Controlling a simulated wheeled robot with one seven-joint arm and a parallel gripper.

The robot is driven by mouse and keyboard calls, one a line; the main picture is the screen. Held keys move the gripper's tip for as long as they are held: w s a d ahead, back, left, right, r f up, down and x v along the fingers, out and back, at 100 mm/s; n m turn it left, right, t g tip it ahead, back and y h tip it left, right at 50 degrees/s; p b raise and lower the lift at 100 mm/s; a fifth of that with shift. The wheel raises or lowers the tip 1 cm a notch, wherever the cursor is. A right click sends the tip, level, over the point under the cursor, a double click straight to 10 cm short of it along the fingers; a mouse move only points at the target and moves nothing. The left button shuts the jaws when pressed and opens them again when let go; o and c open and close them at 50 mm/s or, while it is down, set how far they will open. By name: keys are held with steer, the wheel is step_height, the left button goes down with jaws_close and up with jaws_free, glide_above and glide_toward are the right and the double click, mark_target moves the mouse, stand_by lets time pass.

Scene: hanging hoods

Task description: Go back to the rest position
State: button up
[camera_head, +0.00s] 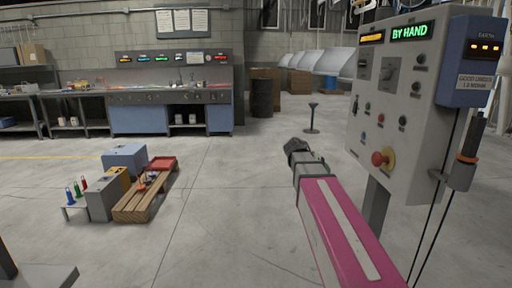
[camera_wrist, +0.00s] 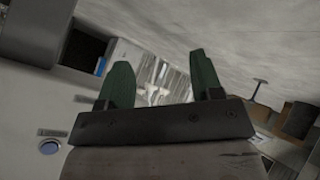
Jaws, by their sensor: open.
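My arm, magenta with a pale stripe, reaches forward from the lower right in the head view. My gripper (camera_head: 297,147) is at its far end, in the air left of a grey control panel (camera_head: 397,105). In the wrist view the two green fingers of my gripper (camera_wrist: 160,82) stand wide apart with nothing between them, so it is open and empty. The panel has a red knob (camera_head: 380,158), several small buttons and a lit green "BY HAND" sign (camera_head: 409,32). In the wrist view a blue button (camera_wrist: 49,147) shows on a pale surface at the left.
A blue box (camera_head: 471,62) with a holstered tool (camera_head: 468,150) is on the panel's right side. A wooden pallet (camera_head: 133,208) with boxes beside it sits on the floor at left. A workbench (camera_head: 160,97) and a dark barrel (camera_head: 262,97) stand at the back. The middle floor is clear.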

steer(key=s+a+f+n+y, duration=0.2)
steer(key=s+f, duration=0.4)
steer(key=f, duration=0.3)
steer(key=s+a+f+n+g+y, duration=0.1)
steer(key=s+a+f+n+y, duration=0.1)
steer(key=f, duration=0.7)
steer(key=s+a+f+n+g+y, duration=0.1)
steer(key=s+a+f+y, duration=0.3)
steer(key=s+f, duration=0.5)
steer(key=shift+s+n+y, duration=0.3)
steer(key=shift+n+y, duration=0.1)
steer(key=shift+n, duration=0.3)
